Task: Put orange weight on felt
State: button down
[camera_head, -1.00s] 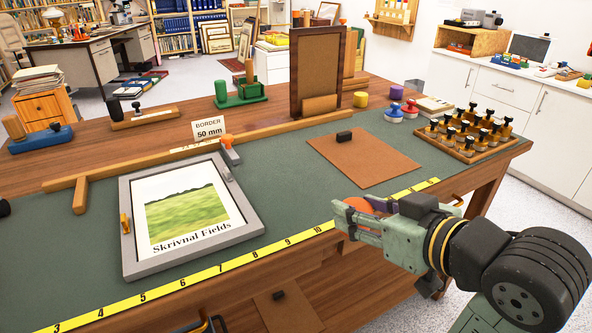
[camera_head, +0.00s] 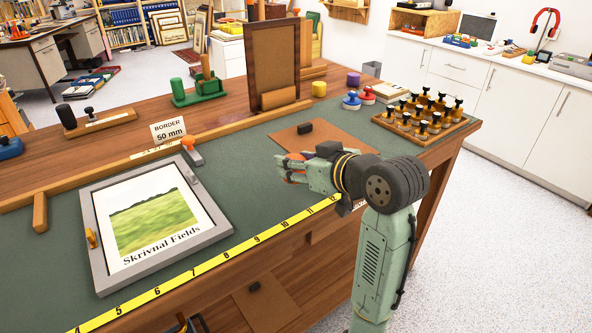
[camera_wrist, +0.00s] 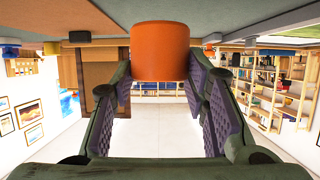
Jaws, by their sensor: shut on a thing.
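The orange weight (camera_wrist: 160,50) is a plain cylinder between my fingertips in the wrist view. My gripper (camera_head: 286,168) is shut on it, over the front part of the bench in the head view. There the fingers and wrist mostly hide the weight. The green felt (camera_head: 245,190) covers the front of the bench top, and my gripper is above it near the yellow ruler (camera_head: 215,268). I cannot tell the exact gap between weight and felt.
A grey-framed print (camera_head: 160,222) lies left of my gripper. A brown board (camera_head: 345,145) with a black block (camera_head: 305,127) lies behind it. Green felt is bare between frame and gripper.

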jog(key=shift+w+a+f+p, duration=0.15)
jog(key=shift+w+f, duration=0.15)
jog(key=shift+f, duration=0.3)
jog(key=shift+w+a+f+p, duration=0.15)
jog(key=shift+w+f, duration=0.1)
jog(key=shift+f, duration=0.35)
jog(key=shift+d+f, duration=0.1)
jog(key=shift+f, duration=0.45)
jog(key=shift+f, duration=0.15)
jog(key=c, duration=0.9)
grip_release()
jog(key=shift+c, duration=0.2)
jog(key=shift+s+d, duration=0.1)
jog(key=b+v, duration=0.1)
jog(key=v, duration=1.1)
